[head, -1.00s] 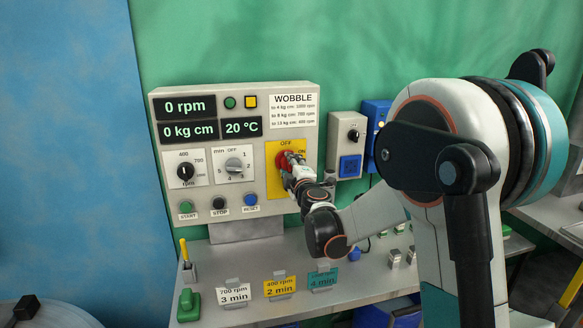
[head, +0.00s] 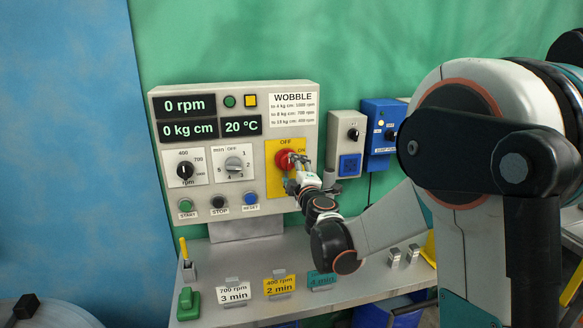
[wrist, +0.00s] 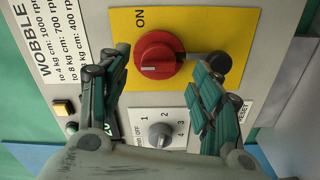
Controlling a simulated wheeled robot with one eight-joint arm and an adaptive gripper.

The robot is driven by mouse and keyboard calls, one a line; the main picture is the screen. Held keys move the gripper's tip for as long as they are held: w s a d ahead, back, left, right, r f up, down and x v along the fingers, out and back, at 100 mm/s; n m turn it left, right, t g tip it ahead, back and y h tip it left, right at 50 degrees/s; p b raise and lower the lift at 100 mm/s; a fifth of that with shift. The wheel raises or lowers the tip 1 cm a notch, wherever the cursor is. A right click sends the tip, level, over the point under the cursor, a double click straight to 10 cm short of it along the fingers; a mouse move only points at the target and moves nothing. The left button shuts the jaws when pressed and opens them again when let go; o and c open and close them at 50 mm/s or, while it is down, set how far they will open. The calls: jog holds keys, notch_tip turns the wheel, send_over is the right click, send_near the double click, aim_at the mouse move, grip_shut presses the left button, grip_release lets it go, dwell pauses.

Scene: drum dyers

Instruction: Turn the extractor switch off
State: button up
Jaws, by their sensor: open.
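The extractor switch is a red rotary knob (head: 285,160) on a yellow plate (head: 277,202) marked OFF at the top and ON at the right. In the wrist view the red knob (wrist: 160,55) has a pale mark on its left face, and ON shows above it. That view is turned, so its left is the panel's top, the OFF side. The OFF word is hidden there. My gripper (head: 297,175) is open, just in front and to the lower right of the knob. Its fingers (wrist: 170,62) stand on either side of the knob, seemingly apart from it.
A grey dial (wrist: 160,134) and the speed dial (head: 185,171) sit left of the switch. A grey box (head: 347,150) and a blue box (head: 381,127) are to its right. Cards (head: 280,286) stand on the bench below.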

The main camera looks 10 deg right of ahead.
jog(key=s, duration=0.7)
jog(key=shift+s, duration=0.25)
jog(key=s+d+r+m+g+h, duration=0.1)
jog(key=s+d+m+g+h, duration=0.1)
jog(key=s+d+m, duration=0.4)
jog(key=s+d+r+m+g+h, duration=0.1)
jog(key=s+m+g+h, duration=0.15)
jog(key=s+m, duration=0.4)
jog(key=s+a+f+m+g+y, duration=0.1)
jog(key=s+a+f+g, duration=0.1)
jog(key=s, duration=0.5)
jog(key=s+a+f+g+y, duration=0.2)
jog(key=s+a+f, duration=0.1)
jog(key=s, duration=0.5)
jog(key=s+a+f+m+g+y, duration=0.1)
jog(key=s+a+f+g, duration=0.1)
jog(key=s+f, duration=0.2)
jog(key=s, duration=0.3)
jog(key=shift+s+a+f+m, duration=0.25)
jog(key=shift+s+a+m, duration=0.05)
jog(key=shift+m, duration=0.05)
jog(key=shift+y, duration=0.25)
